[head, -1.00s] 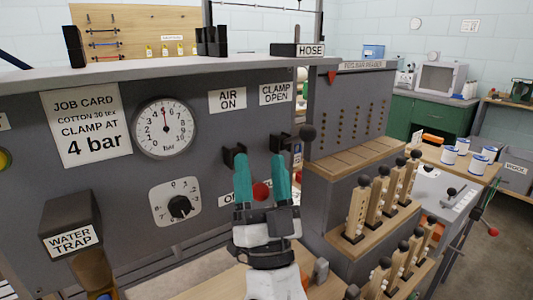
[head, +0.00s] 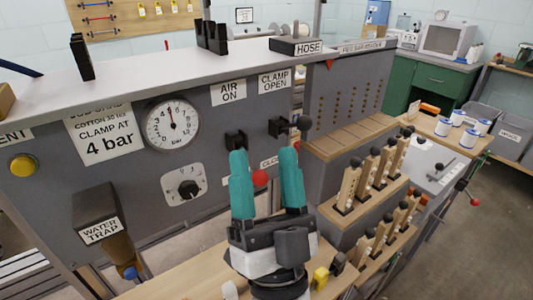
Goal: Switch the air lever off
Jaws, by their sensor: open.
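The air lever has a black mount (head: 236,140) on the grey panel, below the AIR ON label (head: 228,91). Its red ball knob (head: 260,177) hangs low, to the lower right of the mount. Most of its shaft is hidden behind my left finger. My gripper (head: 264,154) points up at the panel from below, its two teal fingers open. The red knob shows in the gap between them, nearer the left finger. I cannot tell whether either finger touches it. The lower label is mostly hidden by the fingers.
The clamp lever (head: 304,123), with a black knob, sits just right of my fingertips under the CLAMP OPEN label (head: 274,82). A pressure gauge (head: 172,124) and black dial (head: 187,188) are left. Wooden peg racks (head: 368,184) stand close on the right.

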